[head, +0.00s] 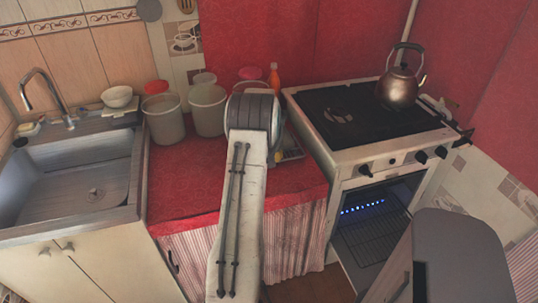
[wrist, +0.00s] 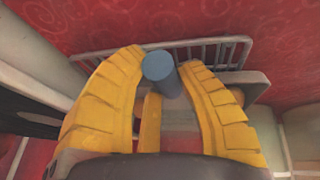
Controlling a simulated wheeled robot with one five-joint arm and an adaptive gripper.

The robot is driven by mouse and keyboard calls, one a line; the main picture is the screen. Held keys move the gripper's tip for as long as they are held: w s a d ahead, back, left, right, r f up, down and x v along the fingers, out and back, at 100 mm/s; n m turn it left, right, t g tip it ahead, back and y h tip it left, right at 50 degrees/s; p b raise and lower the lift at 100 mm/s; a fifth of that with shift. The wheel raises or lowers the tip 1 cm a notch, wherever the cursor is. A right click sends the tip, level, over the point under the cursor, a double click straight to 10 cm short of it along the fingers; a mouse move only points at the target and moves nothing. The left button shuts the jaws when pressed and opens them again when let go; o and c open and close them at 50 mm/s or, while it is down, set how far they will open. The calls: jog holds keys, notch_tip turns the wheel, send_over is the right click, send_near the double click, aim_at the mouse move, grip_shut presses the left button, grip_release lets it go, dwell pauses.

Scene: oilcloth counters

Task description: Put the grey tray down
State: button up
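The grey tray (wrist: 257,84) lies beneath and beyond my gripper in the wrist view, with a slatted grey rail along its far side. A blue-grey upright post (wrist: 160,68) stands at its middle. My gripper (wrist: 161,62) has its yellow fingers closed in on both sides of this post, which appears to be part of the tray. The fingers hide much of the tray. In the head view, a small part of the tray (head: 292,153) shows at the right of my arm, over the red counter; my arm hides the rest and the gripper. I cannot tell whether the tray touches the counter.
The stove (head: 365,112) with a kettle (head: 399,86) stands right of the counter, its oven open. Pale pots (head: 163,118) and an orange bottle (head: 274,77) stand at the back. The sink (head: 75,180) is left. Red counter (head: 185,180) is bare left of my arm.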

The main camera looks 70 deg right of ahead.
jog(key=o, duration=0.4)
jog(key=shift+f, duration=0.1)
jog(key=b+v, duration=0.3)
jog(key=v, duration=0.9)
jog(key=shift+s, duration=0.1)
jog(key=shift+a, duration=0.1)
jog(key=w+a+r+n+t+y, duration=0.15)
jog(key=w+a, duration=0.35)
jog(key=a, duration=0.5)
jog(key=w+a+r+n, duration=0.2)
jog(key=w+a, duration=0.4)
jog(key=a, duration=0.3)
jog(key=w+a+r+n+t+y, duration=0.15)
jog(key=w+a, duration=0.35)
jog(key=a, duration=0.5)
jog(key=s+a+n, duration=0.1)
jog(key=s+a, duration=0.2)
jog(key=a, duration=0.5)
jog(key=s+a+f+n+y, duration=0.1)
jog(key=s+a, duration=0.3)
jog(key=a, duration=0.4)
jog(key=s+a+f+n+g, duration=0.1)
jog(key=s+a+n, duration=0.2)
jog(key=a, duration=0.5)
jog(key=shift+s+a+f+y, duration=0.1)
jog(key=shift+s+y, duration=0.3)
jog(key=shift+s, duration=0.25)
